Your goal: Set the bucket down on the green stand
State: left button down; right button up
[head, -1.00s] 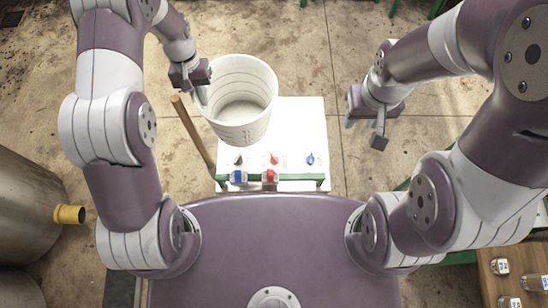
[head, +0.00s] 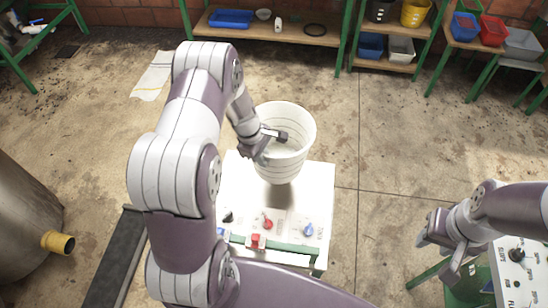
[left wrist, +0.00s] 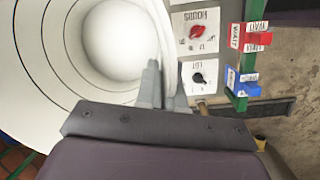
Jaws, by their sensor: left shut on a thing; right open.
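The white ribbed bucket (head: 283,174) is upright in the head view, over the white top of a control console. I cannot tell whether it touches the top. My left gripper (head: 268,146) is shut on the bucket's rim, with one finger inside and one outside. In the left wrist view the bucket (left wrist: 48,50) fills the left side, with the gripper's fingers (left wrist: 163,85) across its wall. My right gripper (head: 447,252) is open and empty at the lower right. A green surface (head: 468,290) shows below it, partly cut off; I cannot tell whether it is the green stand.
The white console (head: 315,200) has knobs and a green front bar. Another labelled panel (head: 522,280) stands at the lower right. A steel tank (head: 25,225) with a yellow spout is at left. Benches (head: 300,35) with bins line the back wall. The middle-right floor is open.

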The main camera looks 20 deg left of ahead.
pick_arm(q)
jog(key=shift+w+f+n, duration=0.2)
jog(key=shift+f+n, duration=0.1)
jog(key=shift+f, duration=0.1)
jog(key=shift+s+a+f, duration=0.15)
jog(key=shift+a, duration=0.15)
jog(key=s+a+b+x, duration=0.1)
jog(key=a+b+x, duration=0.1)
jog(key=b+x, duration=0.7)
jog(key=shift+a+x, duration=0.2)
jog(key=shift+x, duration=0.85)
pick_arm(e)
notch_tip(320, 180, down, 10)
jog(key=shift+s+a+r, duration=0.2)
jog(key=shift+s+a, duration=0.1)
jog(key=shift+a, duration=0.05)
pick_arm(q)
jog(key=shift+s, duration=0.15)
jog(key=c, duration=1.2)
grip_release()
